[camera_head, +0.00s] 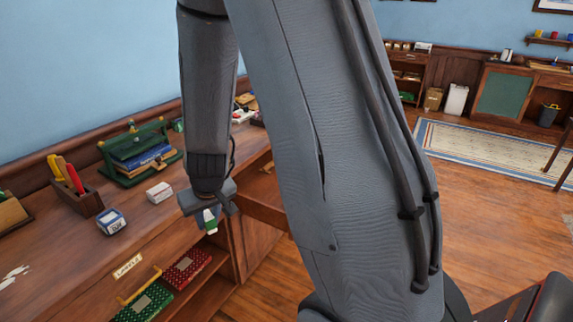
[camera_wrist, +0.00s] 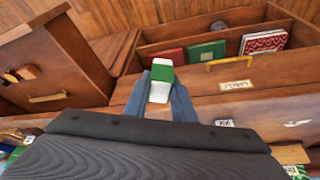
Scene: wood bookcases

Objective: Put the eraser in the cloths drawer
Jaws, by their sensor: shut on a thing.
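My gripper (camera_head: 207,210) is shut on a green and white eraser (camera_head: 210,222). The gripper is in the air just off the desk's front edge. A pulled-out wooden drawer (camera_head: 264,190) is right of the gripper in the head view, partly hidden by my arm. I cannot read a cloths label on either.
On the desk (camera_head: 60,262) are a white block (camera_head: 159,192), a blue and white block (camera_head: 112,222), a pen box (camera_head: 88,203) and a green book rack (camera_head: 120,172).

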